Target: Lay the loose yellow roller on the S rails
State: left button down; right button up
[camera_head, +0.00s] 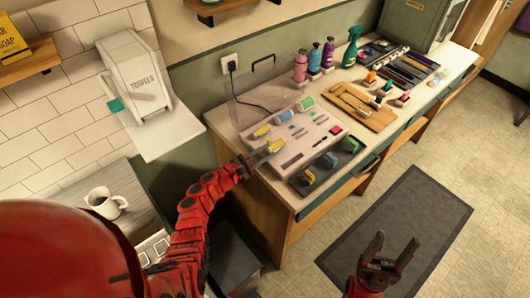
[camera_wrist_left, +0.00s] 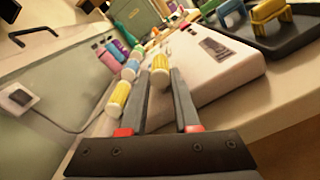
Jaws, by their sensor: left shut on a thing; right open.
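A yellow roller (camera_wrist_left: 159,80) is held between the fingertips of my left gripper (camera_head: 266,151); it also shows at the gripper's tip in the head view (camera_head: 275,146). The gripper is above the near left part of a white open case (camera_head: 288,158). Another yellow roller (camera_head: 262,131) lies along the case's back side, in line with a blue roller (camera_head: 285,116) and a green roller (camera_head: 306,103). I cannot read an S mark or make out the rails under the held roller. My right gripper (camera_head: 396,243) is open and empty above the floor mat.
A dark tray (camera_head: 320,182) with yellow, green and blue clips lies in front of the case. A clear raised lid (camera_head: 240,108) stands behind it. Bottles (camera_head: 301,66) and a wooden board (camera_head: 368,115) are further along the counter.

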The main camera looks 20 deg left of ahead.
pick_arm(q)
jog(key=c, duration=0.7)
grip_release()
jog(key=shift+o, duration=0.7)
jog(key=shift+s+f, duration=0.1)
jog(key=shift+f, duration=0.1)
jog(key=shift+c, duration=1)
jog(key=shift+o, duration=1.2)
jog(key=shift+r+p, duration=3.2)
jog(key=shift+r, duration=0.55)
